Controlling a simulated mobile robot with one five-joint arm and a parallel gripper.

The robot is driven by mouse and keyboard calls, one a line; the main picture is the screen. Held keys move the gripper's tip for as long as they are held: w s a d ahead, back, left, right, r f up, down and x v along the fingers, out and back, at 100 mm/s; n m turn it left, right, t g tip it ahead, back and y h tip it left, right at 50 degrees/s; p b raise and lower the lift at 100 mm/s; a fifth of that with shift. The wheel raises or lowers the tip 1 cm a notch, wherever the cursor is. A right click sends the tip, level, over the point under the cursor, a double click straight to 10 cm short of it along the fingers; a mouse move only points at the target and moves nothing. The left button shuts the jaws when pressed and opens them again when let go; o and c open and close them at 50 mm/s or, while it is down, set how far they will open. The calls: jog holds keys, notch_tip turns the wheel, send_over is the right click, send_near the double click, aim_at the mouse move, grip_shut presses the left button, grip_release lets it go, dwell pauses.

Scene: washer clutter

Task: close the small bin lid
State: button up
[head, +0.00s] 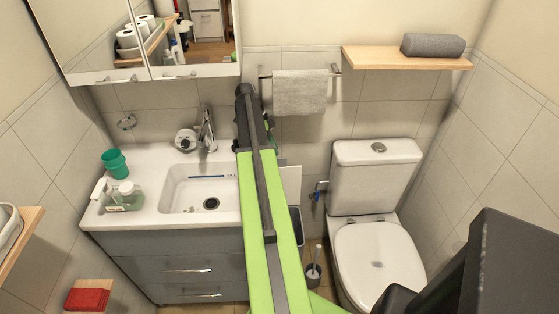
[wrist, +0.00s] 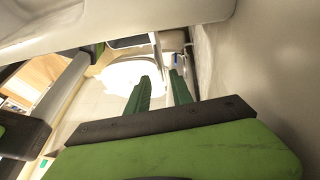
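The small bin (head: 297,228) seems to be the dark-rimmed container in the gap between the vanity and the toilet; my arm covers much of it. A pale flat panel (head: 290,178) stands upright above it against the wall. It looks like the raised lid, but I cannot be sure. My gripper shows in the wrist view (wrist: 160,76) with its two green fingers apart and nothing visible between them. In the head view my arm reaches towards the wall beside the basin, and my gripper is mostly hidden behind it. I cannot identify the bin in the wrist view.
The vanity with its basin (head: 179,185) is left of my arm. The toilet (head: 376,255) is on the right, with a toilet brush (head: 313,270) beside it. A towel (head: 300,92) hangs on the wall. A wooden shelf (head: 365,61) is above the toilet.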

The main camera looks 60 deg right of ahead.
aim_at(279, 160)
jog(key=b+x, duration=0.5)
jog(key=x, duration=0.1)
jog(key=shift+f, duration=0.25)
jog(key=shift+r, duration=0.1)
grip_shut()
dwell(0.8)
